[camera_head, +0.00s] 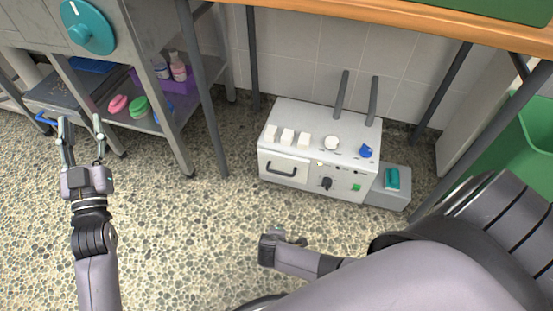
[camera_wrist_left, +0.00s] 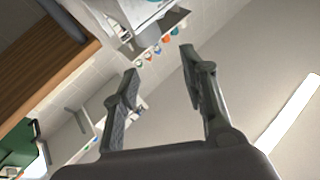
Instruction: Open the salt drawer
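A white machine (camera_head: 315,150) stands on the floor under the wooden-edged table. Its front has a panel with a dark curved handle (camera_head: 281,171), which looks flush and shut; I cannot read a salt label. My left gripper (camera_head: 81,130) is well left of the machine, fingers spread and empty, beside a blue handle (camera_head: 46,118) at the lower shelf's front. I cannot tell if a finger touches that handle. The left wrist view shows the open fingers (camera_wrist_left: 159,60) with nothing between them. My right gripper (camera_head: 287,238) is low in front of the machine, its fingers mostly hidden.
The lower shelf at left holds a pink brush (camera_head: 118,104), a green brush (camera_head: 139,107) and a purple bin (camera_head: 184,90) with bottles. A grey box (camera_head: 396,199) adjoins the machine's right side. Table legs flank the machine. The pebbled floor between shelf and machine is clear.

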